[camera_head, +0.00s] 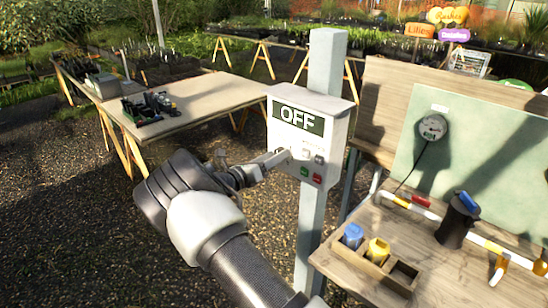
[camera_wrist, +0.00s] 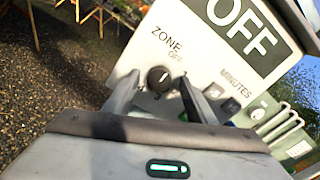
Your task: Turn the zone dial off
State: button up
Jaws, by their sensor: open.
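The zone dial (camera_wrist: 158,79) is a round black knob with a pale mark, on the white control box (camera_head: 342,112). The words ZONE and OFF are printed just above it, and the mark seems to point up towards OFF. The box's large green display (camera_head: 298,116) reads OFF. My gripper (camera_head: 282,156) is at the box front. In the wrist view my gripper (camera_wrist: 155,86) is open, with one finger on each side of the dial. I cannot tell whether the fingers touch it. In the head view the dial is hidden by my gripper.
MINUTES buttons (camera_wrist: 231,106) sit right of the dial. Green (camera_head: 304,171) and red (camera_head: 317,178) buttons are lower on the box. A grey post (camera_head: 308,235) holds the box. A workbench (camera_head: 345,264) with bottles stands right, a plywood table (camera_head: 205,95) left.

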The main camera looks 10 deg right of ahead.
jog(key=b+v, duration=0.2)
jog(key=v, duration=1.5)
jog(key=shift+a, duration=0.15)
